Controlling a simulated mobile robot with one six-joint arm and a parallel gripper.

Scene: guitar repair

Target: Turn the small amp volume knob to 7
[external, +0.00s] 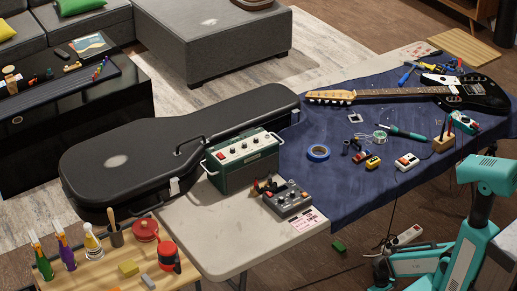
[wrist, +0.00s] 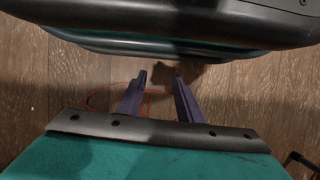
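The small amp (external: 242,160) is a dark green box with a pale top panel. It stands on the bare light part of the table, next to the guitar case. Several small knobs (external: 241,148) sit on its top panel; their numbers and settings are too small to read. My gripper (wrist: 158,75) shows in the wrist view, with its two dark fingers apart and nothing between them. It points at the wooden floor. The amp is not in the wrist view. In the external view my teal arm is folded at the lower right, well away from the amp, and the fingers are not visible there.
A grey pedal with cables (external: 288,199) stands just in front of the amp. The black guitar case (external: 150,150) lies behind and left of it. A blue cloth (external: 340,190) to the right holds a guitar (external: 480,92), tape and tools. A wooden side table (external: 100,270) stands front left.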

